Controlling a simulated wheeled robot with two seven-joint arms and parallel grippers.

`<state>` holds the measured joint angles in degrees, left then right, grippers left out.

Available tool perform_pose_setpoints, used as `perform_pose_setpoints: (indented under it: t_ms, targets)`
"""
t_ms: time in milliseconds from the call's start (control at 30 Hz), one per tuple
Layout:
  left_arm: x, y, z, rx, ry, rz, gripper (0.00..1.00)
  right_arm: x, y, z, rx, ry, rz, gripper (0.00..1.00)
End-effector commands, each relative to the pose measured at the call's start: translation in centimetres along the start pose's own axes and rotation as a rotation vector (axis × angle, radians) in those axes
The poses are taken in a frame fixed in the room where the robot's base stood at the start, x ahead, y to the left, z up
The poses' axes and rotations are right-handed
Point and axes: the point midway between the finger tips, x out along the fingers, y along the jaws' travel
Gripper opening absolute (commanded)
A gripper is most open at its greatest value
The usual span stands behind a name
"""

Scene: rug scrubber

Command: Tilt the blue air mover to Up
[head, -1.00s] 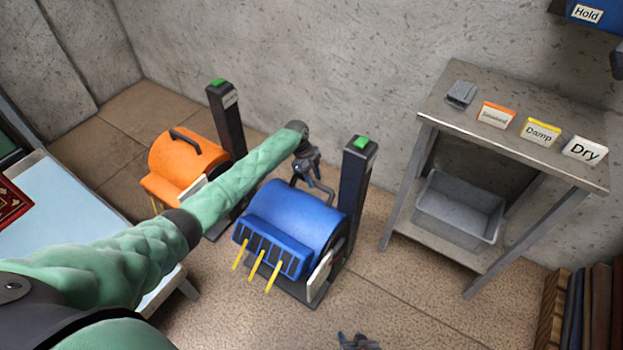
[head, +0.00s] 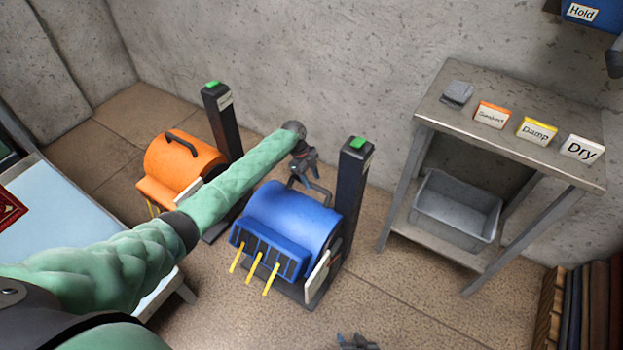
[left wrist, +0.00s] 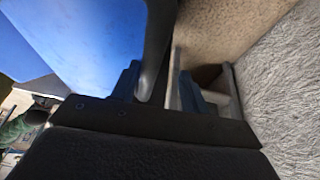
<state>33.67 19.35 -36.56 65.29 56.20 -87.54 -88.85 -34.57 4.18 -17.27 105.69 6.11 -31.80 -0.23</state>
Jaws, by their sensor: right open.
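The blue air mover (head: 300,212) stands on the floor with its front grille facing down and toward me, and yellow prongs sticking out at the front. Its grey carrying handle (head: 318,188) is at the back, beside my left gripper (head: 303,180). In the left wrist view the handle (left wrist: 158,45) runs between the fingers of my left gripper (left wrist: 158,88), with the blue housing (left wrist: 85,40) at left. Whether the fingers grip it is unclear. My right gripper (head: 357,343) is open and empty, low at the bottom edge, apart from the mover.
A dark post with a green top (head: 352,195) stands right behind the blue mover. An orange air mover (head: 183,162) with its own post (head: 222,115) is at left. A metal table (head: 480,130) with label cards and a grey bin (head: 455,210) stands at right. Floor between is clear.

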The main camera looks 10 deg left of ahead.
Motion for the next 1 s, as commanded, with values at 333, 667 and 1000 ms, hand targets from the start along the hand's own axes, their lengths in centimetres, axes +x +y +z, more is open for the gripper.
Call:
perform_pose_setpoints:
  t_ms: [333, 667, 1000]
  targets:
    - [-5.0, -0.2, 0.0, 0.002, -0.002, -0.004, 0.41, 0.0, 0.0, -0.1, -0.001, 0.000, 0.000, 0.44]
    - [-7.2, -0.2, -0.1, 0.002, 0.000, -0.001, 0.41, 0.0, 0.0, 0.0, -0.001, 0.000, 0.000, 0.44]
    - [-7.2, -0.2, -0.1, 0.002, 0.000, 0.000, 0.41, 0.0, 0.1, 0.0, -0.001, 0.000, 0.000, 0.44]
